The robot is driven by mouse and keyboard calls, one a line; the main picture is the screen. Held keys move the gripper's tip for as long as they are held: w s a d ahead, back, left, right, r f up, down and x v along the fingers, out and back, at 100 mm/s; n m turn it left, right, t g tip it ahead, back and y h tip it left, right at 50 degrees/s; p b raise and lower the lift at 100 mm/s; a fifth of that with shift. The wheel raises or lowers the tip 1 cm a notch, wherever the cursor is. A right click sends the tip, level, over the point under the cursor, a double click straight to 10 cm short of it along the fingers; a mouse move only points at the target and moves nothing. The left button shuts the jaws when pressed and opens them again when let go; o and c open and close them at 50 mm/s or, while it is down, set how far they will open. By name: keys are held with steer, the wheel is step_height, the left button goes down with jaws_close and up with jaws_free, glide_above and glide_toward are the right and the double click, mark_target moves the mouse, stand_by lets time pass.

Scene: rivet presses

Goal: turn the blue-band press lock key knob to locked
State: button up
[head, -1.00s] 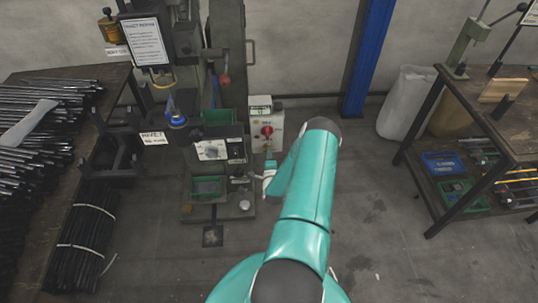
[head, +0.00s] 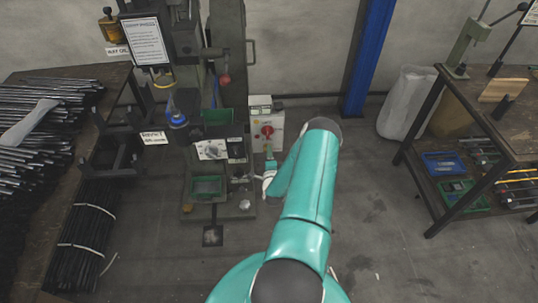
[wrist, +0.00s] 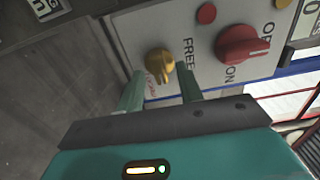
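The yellow lock key knob (wrist: 160,62) sits on the pale control box (wrist: 200,30) in the wrist view. The word FREE is printed to its right, and small red lettering below it is partly hidden. Which mark the knob points at is hard to tell. My gripper (wrist: 160,75) is open, its two green fingers to the left and right of the knob; contact cannot be made out. In the head view the control box (head: 266,125) stands beside the press (head: 225,85), with my gripper (head: 270,160) just below it. The yellow knob is not discernible there.
A red rotary switch (wrist: 242,46) marked ON and OFF is close right of the yellow knob, with a red button (wrist: 206,13) above. Rod racks (head: 45,110) stand left, a workbench (head: 500,130) right. Floor between is mostly clear.

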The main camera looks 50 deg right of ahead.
steer(key=v, duration=1.3)
steer(key=shift+s+a, duration=0.2)
steer(key=shift+a, duration=0.1)
